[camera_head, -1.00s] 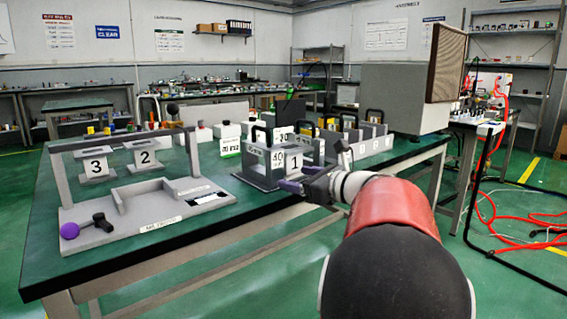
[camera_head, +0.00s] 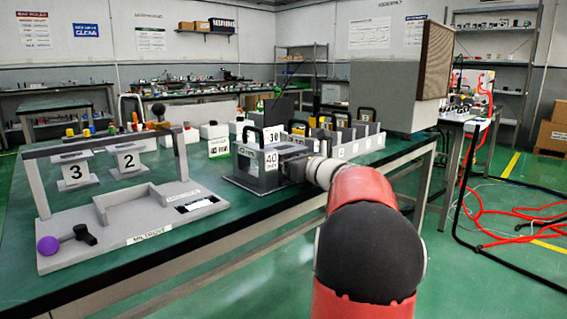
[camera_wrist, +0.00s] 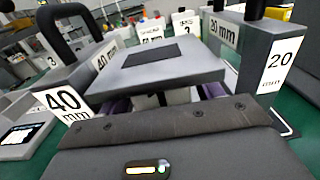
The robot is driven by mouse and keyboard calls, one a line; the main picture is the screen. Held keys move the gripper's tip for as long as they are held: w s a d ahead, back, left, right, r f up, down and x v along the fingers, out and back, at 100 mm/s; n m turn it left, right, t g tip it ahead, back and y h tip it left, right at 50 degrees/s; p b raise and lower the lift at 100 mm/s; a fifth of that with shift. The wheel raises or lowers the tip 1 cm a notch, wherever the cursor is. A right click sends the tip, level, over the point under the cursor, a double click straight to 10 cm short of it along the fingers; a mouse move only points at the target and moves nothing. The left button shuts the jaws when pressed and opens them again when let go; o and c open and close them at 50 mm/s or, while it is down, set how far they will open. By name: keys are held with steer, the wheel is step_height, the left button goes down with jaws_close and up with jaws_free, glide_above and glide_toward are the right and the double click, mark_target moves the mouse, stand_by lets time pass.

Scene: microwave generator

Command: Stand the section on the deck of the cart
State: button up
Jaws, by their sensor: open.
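A grey flanged section shows its top plate (camera_wrist: 190,70), with a dark rectangular opening, close ahead in the wrist view. It stands among grey blocks with black handles, marked 40 mm (camera_wrist: 62,103) and 20 mm (camera_wrist: 275,72). My gripper (camera_wrist: 165,98) is open, its purple fingers showing on either side under the plate; I cannot tell whether they touch it. In the head view my gripper (camera_head: 292,167) hides most of this section and its number. Sections 3 (camera_head: 76,172) and 2 (camera_head: 129,162) stand further left. I cannot tell for certain which part is the cart.
A grey fixture with a low base (camera_head: 110,222), posts, a crossbar and a purple knob (camera_head: 48,245) sits at the table's left. A large grey cabinet (camera_head: 390,90) stands at the back right. Red hoses (camera_head: 490,215) lie on the floor at right.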

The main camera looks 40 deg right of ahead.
steer(key=shift+w, duration=0.1)
steer(key=shift+c, duration=0.3)
steer(key=c, duration=0.9)
steer(key=shift+r, duration=0.1)
steer(key=shift+c, duration=1.2)
steer(key=shift+r, duration=0.1)
